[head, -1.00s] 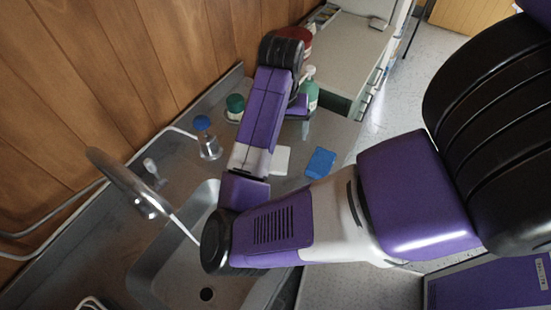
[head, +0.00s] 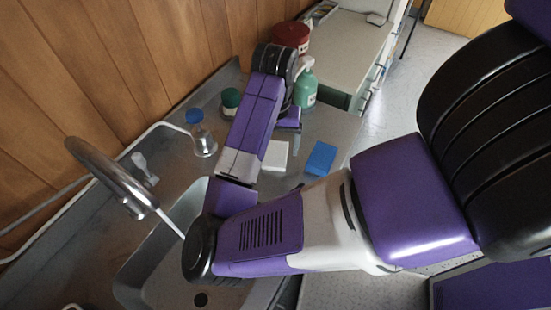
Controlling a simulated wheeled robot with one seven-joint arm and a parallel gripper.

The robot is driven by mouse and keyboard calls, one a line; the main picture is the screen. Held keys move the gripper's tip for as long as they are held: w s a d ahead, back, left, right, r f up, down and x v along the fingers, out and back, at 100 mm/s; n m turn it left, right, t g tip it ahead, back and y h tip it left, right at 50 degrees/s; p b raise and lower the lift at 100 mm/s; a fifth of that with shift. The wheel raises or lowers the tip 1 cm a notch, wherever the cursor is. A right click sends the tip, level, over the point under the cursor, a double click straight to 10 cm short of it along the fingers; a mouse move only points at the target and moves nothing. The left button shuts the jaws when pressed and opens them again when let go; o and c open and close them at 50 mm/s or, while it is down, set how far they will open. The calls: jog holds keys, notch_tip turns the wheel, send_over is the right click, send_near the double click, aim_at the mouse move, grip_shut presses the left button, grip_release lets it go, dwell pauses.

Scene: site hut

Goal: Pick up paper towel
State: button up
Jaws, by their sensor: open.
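I cannot make out a roll of paper towel for certain. A flat white square (head: 275,155) lies on the metal counter just right of my forearm and is partly hidden by it; I cannot tell whether it is paper towel or something else. A blue flat block (head: 320,157) lies to its right, apart from it. My forearm reaches over the counter toward the back, and a purple wrist part shows beside it. My gripper itself is hidden behind the arm.
A green bottle (head: 305,88) and a red tub (head: 291,36) stand close to my wrist. A clear bottle with a blue cap (head: 201,138) and a green-capped jar (head: 230,101) stand left of my forearm. The tap (head: 110,177) and sink (head: 150,262) are at the left.

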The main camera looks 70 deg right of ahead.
notch_tip(320, 180, down, 3)
jog(key=shift+r+b, duration=0.1)
jog(key=shift+b, duration=0.85)
jog(key=c, duration=1.6)
jog(key=shift+o, duration=0.2)
jog(key=shift+r, duration=0.15)
notch_tip(320, 180, up, 12)
jog(key=p, duration=1.1)
notch_tip(320, 180, up, 6)
send_over(275, 154)
jog(key=shift+s+r, duration=0.1)
jog(key=shift+r, duration=0.75)
